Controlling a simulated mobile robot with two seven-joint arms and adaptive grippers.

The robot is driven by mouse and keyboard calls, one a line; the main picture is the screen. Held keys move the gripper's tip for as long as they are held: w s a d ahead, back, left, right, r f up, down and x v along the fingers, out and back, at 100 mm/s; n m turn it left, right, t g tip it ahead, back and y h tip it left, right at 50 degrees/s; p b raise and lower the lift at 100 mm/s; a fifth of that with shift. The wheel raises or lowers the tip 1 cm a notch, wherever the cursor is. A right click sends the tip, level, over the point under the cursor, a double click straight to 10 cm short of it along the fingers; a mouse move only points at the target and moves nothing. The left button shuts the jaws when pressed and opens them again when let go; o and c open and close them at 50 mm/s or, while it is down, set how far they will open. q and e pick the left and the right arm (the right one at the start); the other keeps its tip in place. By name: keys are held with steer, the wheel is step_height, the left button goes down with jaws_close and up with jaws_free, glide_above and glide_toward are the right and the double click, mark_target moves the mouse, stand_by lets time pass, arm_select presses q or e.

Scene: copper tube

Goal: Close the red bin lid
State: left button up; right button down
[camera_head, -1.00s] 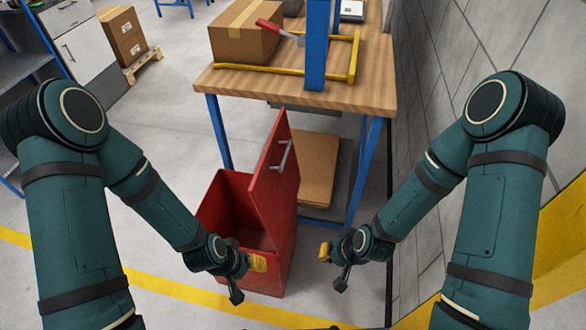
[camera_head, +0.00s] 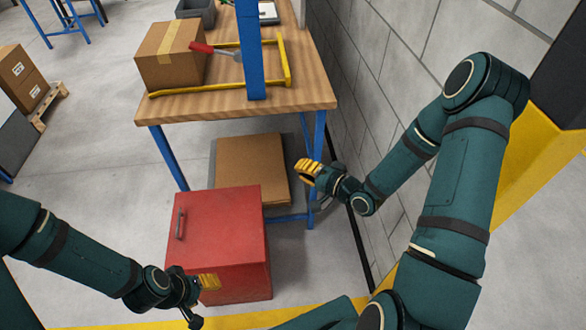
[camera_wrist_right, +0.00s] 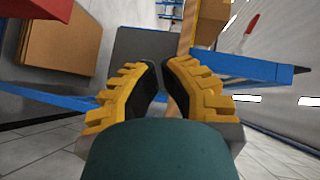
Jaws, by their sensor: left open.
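The red bin (camera_head: 245,278) stands on the floor in front of the workbench in the head view. Its lid (camera_head: 225,215) lies flat over the top, with a grey handle (camera_head: 180,224) near its left edge. No opening shows. My left gripper (camera_head: 209,283) is open, low in front of the bin's near face; I cannot tell whether it touches. My right gripper (camera_head: 308,171) is beyond and right of the bin, near the bench's right leg. In the right wrist view, its yellow fingers (camera_wrist_right: 160,72) angle together with a narrow gap and nothing clearly held.
The workbench (camera_head: 290,95) carries a cardboard box (camera_head: 170,55), a yellow frame and a red-handled tool (camera_head: 210,48). A grey block wall (camera_head: 365,120) stands close on the right. Free floor lies left of the bin.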

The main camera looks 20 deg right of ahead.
steer(key=w+a+f+b, duration=0.1)
steer(key=w+a+f, duration=0.2)
steer(key=w+a, duration=0.4)
steer(key=shift+w+a, duration=0.2)
steer(key=shift+w, duration=0.25)
